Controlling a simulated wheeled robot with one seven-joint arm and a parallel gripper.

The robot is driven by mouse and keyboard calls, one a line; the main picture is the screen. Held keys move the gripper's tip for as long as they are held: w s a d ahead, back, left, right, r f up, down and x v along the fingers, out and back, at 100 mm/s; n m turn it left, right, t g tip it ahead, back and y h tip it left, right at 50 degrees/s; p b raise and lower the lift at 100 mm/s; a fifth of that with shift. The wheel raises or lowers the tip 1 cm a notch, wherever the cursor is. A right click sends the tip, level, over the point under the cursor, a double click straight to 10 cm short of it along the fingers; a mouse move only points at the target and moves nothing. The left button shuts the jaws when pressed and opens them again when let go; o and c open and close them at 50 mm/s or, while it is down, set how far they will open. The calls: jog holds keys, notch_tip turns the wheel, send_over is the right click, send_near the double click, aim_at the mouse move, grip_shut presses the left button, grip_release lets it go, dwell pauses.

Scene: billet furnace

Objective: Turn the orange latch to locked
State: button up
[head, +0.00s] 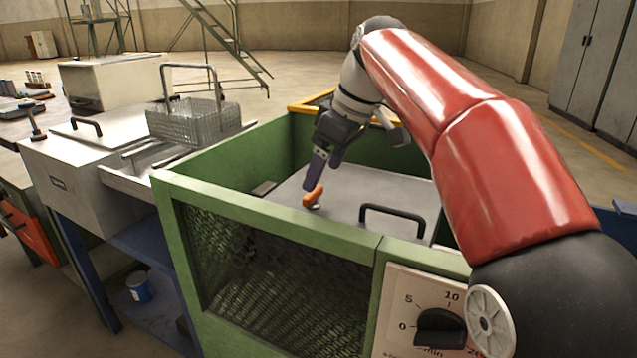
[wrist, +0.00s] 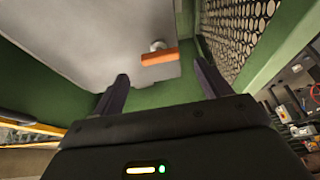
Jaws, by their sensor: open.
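The orange latch (head: 313,196) is a small orange lever on a pale pivot, on the grey lid (head: 362,192) inside the green frame. In the wrist view the latch (wrist: 159,57) lies nearly level across the picture, near the lid's edge, with its pivot behind it. My gripper (head: 326,170) points down just above and behind the latch, with its purple fingers apart. In the wrist view my gripper (wrist: 160,88) is open and empty, and the latch shows beyond the fingertips, between their lines. No contact with the latch is visible.
The green frame (head: 270,215) walls in the lid, with mesh on its front. A black handle (head: 393,211) stands on the lid right of the latch. A timer dial (head: 440,328) is at front right. A wire basket (head: 195,120) stands on the left bench.

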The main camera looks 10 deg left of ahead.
aim_at(313, 196)
jog(key=shift+b+x, duration=0.3)
jog(key=shift+x, duration=1.95)
jog(key=shift+c, duration=0.5)
jog(key=c, duration=0.9)
